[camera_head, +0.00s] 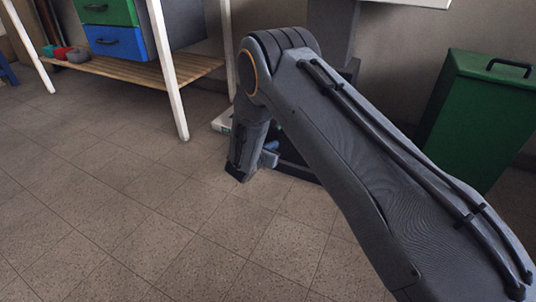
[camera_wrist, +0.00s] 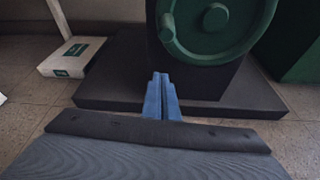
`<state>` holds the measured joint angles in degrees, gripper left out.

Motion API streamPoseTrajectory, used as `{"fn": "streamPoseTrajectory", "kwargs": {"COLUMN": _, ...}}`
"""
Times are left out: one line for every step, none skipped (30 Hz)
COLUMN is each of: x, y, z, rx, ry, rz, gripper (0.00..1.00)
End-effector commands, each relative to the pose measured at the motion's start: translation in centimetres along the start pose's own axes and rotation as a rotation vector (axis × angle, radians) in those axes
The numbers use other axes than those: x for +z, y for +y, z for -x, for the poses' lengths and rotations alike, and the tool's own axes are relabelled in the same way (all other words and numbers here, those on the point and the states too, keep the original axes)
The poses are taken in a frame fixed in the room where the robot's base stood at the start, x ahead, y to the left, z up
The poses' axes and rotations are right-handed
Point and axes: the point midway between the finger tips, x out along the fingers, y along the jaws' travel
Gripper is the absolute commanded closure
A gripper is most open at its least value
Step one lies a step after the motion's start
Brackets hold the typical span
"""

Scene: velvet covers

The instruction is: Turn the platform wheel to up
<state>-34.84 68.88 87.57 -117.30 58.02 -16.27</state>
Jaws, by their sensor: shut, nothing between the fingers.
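A dark green wheel (camera_wrist: 258,44) with a round hub stands upright on the front of a dark pedestal in the wrist view, cut off by the top edge. The pedestal rises from a flat black base plate (camera_wrist: 110,92). My gripper (camera_wrist: 160,76) shows blue fingers closed together and empty. In the picture its tips appear below and left of the wheel's rim, with no clear contact. In the head view my arm hides the wheel, and only part of the grey column (camera_head: 333,32) shows behind it.
A white box (camera_wrist: 72,57) lies on the floor left of the base plate. A green bin (camera_head: 478,115) stands at the right. A white-legged table with a wooden lower shelf (camera_head: 150,70) holds green and blue drawers (camera_head: 116,42) at the back left. The tiled floor at left is clear.

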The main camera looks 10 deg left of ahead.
Motion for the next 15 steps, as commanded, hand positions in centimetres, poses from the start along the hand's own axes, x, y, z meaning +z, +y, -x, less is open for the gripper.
{"fn": "streamPoseTrajectory", "kwargs": {"x": 1.0, "y": 0.3, "z": 0.4, "rx": 0.005, "ry": -0.003, "rz": -0.003, "gripper": 1.0}}
{"fn": "streamPoseTrajectory", "kwargs": {"x": 1.3, "y": 0.3, "z": 0.6, "rx": 0.005, "ry": -0.003, "rz": -0.003, "gripper": 1.0}}
{"fn": "streamPoseTrajectory", "kwargs": {"x": 1.7, "y": 0.3, "z": 0.8, "rx": 0.004, "ry": -0.002, "rz": -0.002, "gripper": 1.0}}
{"fn": "streamPoseTrajectory", "kwargs": {"x": 2.0, "y": 0.3, "z": 0.8, "rx": 0.004, "ry": -0.003, "rz": -0.002, "gripper": 1.0}}
{"fn": "streamPoseTrajectory", "kwargs": {"x": 2.2, "y": 0.3, "z": 0.9, "rx": 0.004, "ry": -0.002, "rz": -0.002, "gripper": 1.0}}
{"fn": "streamPoseTrajectory", "kwargs": {"x": 2.5, "y": 0.3, "z": 1.1, "rx": 0.004, "ry": -0.001, "rz": -0.002, "gripper": 1.0}}
{"fn": "streamPoseTrajectory", "kwargs": {"x": 2.7, "y": 0.2, "z": 1.1, "rx": 0.004, "ry": -0.001, "rz": -0.002, "gripper": 1.0}}
{"fn": "streamPoseTrajectory", "kwargs": {"x": 2.9, "y": 0.3, "z": 1.2, "rx": 0.004, "ry": -0.001, "rz": -0.002, "gripper": 1.0}}
{"fn": "streamPoseTrajectory", "kwargs": {"x": 3.1, "y": 0.2, "z": 1.3, "rx": 0.003, "ry": -0.001, "rz": -0.003, "gripper": 1.0}}
{"fn": "streamPoseTrajectory", "kwargs": {"x": 3.2, "y": 0.2, "z": 1.3, "rx": 0.003, "ry": -0.001, "rz": -0.002, "gripper": 1.0}}
{"fn": "streamPoseTrajectory", "kwargs": {"x": 3.2, "y": 0.2, "z": 1.4, "rx": 0.003, "ry": -0.001, "rz": -0.002, "gripper": 1.0}}
{"fn": "streamPoseTrajectory", "kwargs": {"x": 3.3, "y": 0.2, "z": 1.4, "rx": 0.003, "ry": -0.001, "rz": -0.002, "gripper": 1.0}}
{"fn": "streamPoseTrajectory", "kwargs": {"x": 3.4, "y": 0.2, "z": 1.4, "rx": 0.003, "ry": -0.001, "rz": -0.002, "gripper": 1.0}}
{"fn": "streamPoseTrajectory", "kwargs": {"x": 3.4, "y": 0.2, "z": 1.5, "rx": 0.003, "ry": -0.001, "rz": -0.002, "gripper": 1.0}}
{"fn": "streamPoseTrajectory", "kwargs": {"x": 3.5, "y": 0.2, "z": 1.5, "rx": 0.003, "ry": -0.001, "rz": -0.002, "gripper": 1.0}}
